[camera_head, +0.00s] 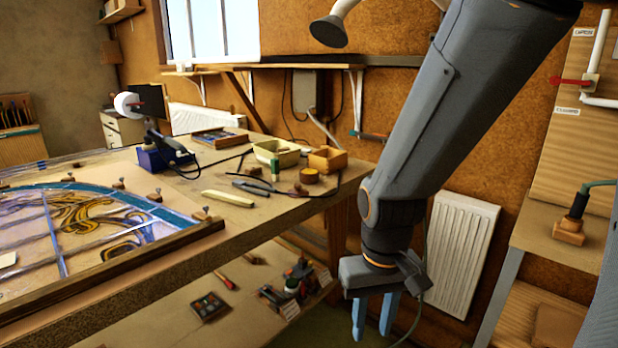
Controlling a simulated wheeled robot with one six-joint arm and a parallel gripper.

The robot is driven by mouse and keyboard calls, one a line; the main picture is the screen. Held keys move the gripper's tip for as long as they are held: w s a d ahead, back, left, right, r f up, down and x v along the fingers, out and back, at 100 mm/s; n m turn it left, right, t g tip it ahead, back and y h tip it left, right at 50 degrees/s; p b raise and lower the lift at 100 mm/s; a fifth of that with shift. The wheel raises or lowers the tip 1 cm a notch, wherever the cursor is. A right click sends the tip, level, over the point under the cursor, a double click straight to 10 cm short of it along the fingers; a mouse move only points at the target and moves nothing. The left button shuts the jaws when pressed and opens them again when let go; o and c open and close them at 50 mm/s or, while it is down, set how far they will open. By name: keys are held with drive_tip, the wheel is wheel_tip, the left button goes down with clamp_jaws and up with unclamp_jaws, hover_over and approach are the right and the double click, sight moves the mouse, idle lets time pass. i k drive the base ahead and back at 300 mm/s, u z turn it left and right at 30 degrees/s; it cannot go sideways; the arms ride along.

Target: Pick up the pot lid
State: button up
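My gripper (374,318) hangs at the lower right, pointing down with its two blue fingers apart and nothing between them. It is to the right of the workbench (255,222), in front of the wall radiator. I cannot make out a pot lid for certain. A small round orange-brown piece (309,176) lies near the bench's right end and may be a lid or a small pot. It is up and left of my gripper, apart from it.
Near the round piece are an orange box (327,159), a cream tray (276,153), pliers (250,187) and a yellow bar (228,198). A leaded panel (75,225) covers the bench's left. Tools crowd the lower shelf. A radiator (461,250) stands behind my arm.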

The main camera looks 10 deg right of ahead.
sight(297, 189)
drive_tip(key=u, duration=0.05)
drive_tip(key=k, duration=0.5)
drive_tip(key=z, duration=0.8)
drive_tip(key=i, duration=1.25)
drive_tip(key=u, duration=0.85)
drive_tip(key=i, duration=0.55)
drive_tip(key=u, duration=0.55)
